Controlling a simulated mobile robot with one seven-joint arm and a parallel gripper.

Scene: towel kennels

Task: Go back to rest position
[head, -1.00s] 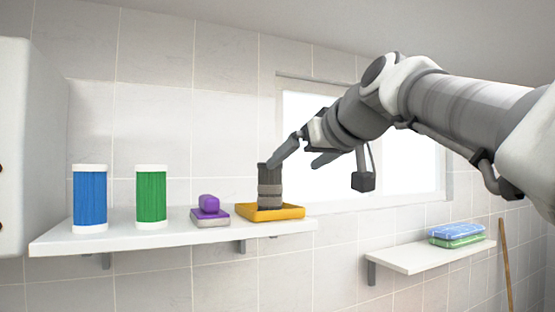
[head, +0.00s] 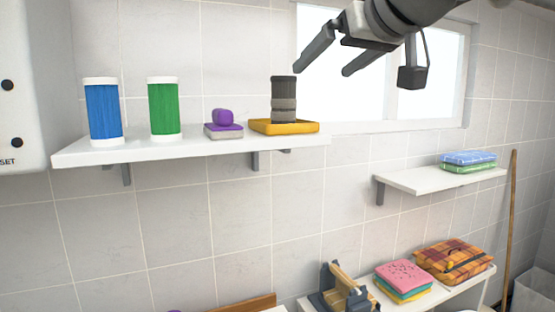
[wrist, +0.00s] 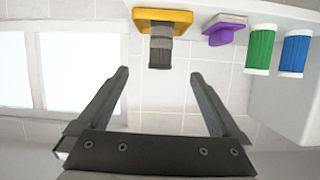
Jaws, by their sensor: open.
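My gripper (head: 322,58) is open and empty, up and to the right of the long shelf in the head view. In the wrist view its two fingers (wrist: 158,88) stand wide apart with nothing between the tips. A dark grey banded cylinder (head: 284,100) stands upright on a yellow tray (head: 262,127) at the right end of the shelf. The cylinder also shows in the wrist view (wrist: 160,48), beyond the fingertips and apart from them.
The long shelf (head: 190,146) also holds a blue roll (head: 103,112), a green roll (head: 164,108) and a purple brush (head: 223,122). A lower shelf (head: 405,180) bears folded cloths (head: 468,160).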

